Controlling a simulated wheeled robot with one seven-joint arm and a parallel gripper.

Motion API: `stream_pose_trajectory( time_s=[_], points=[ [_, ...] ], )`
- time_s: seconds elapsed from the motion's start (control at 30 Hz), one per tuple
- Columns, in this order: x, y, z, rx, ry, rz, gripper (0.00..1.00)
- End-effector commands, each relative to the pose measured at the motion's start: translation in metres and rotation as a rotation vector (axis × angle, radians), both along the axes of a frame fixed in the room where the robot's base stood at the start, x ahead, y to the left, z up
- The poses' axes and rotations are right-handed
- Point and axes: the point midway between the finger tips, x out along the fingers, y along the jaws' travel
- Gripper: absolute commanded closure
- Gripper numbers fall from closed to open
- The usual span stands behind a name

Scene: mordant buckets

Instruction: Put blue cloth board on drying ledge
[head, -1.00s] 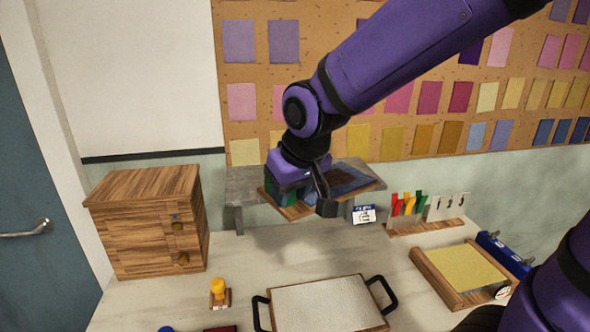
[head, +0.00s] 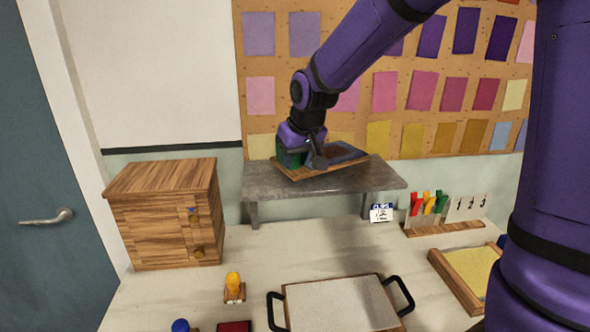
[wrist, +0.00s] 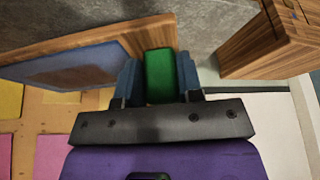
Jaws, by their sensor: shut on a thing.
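The blue cloth board is a wooden board (head: 330,170) with a dark blue cloth (head: 345,153) on it and a green block at one end. My gripper (head: 308,158) is shut on the green block, which shows between the fingers in the wrist view (wrist: 160,72). The board and blue cloth (wrist: 65,68) stretch left there. The drying ledge (head: 372,181) is a grey shelf on the wall. The board is over the ledge and looks slightly tilted; I cannot tell whether it touches. The fingers partly hide the green block in the head view.
A wooden drawer cabinet (head: 160,225) stands left of the ledge. Below are a sign card (head: 382,213), a rack of coloured tags (head: 440,226), a handled tray (head: 340,307) and a yellow-topped stamp (head: 233,285). The ledge's right part is bare.

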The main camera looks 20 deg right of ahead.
Motion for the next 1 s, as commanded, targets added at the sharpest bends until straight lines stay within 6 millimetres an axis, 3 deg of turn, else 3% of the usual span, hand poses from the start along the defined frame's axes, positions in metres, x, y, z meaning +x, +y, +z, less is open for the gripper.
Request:
stream_pose_trajectory(
  time_s=[0.17,0.43,0.8,0.83,0.93,1.0],
  points=[
    [0.011,-0.002,-0.001,0.000,0.000,-0.001,0.95],
    [0.011,-0.002,-0.035,0.000,0.000,0.000,0.95],
    [0.010,-0.002,-0.039,0.000,0.000,0.000,0.95],
    [0.010,-0.002,-0.040,0.000,0.000,0.000,0.64],
    [0.010,-0.002,-0.039,0.000,0.000,0.000,0.41],
    [0.010,-0.002,-0.039,0.000,0.000,0.000,0.41]
  ],
)
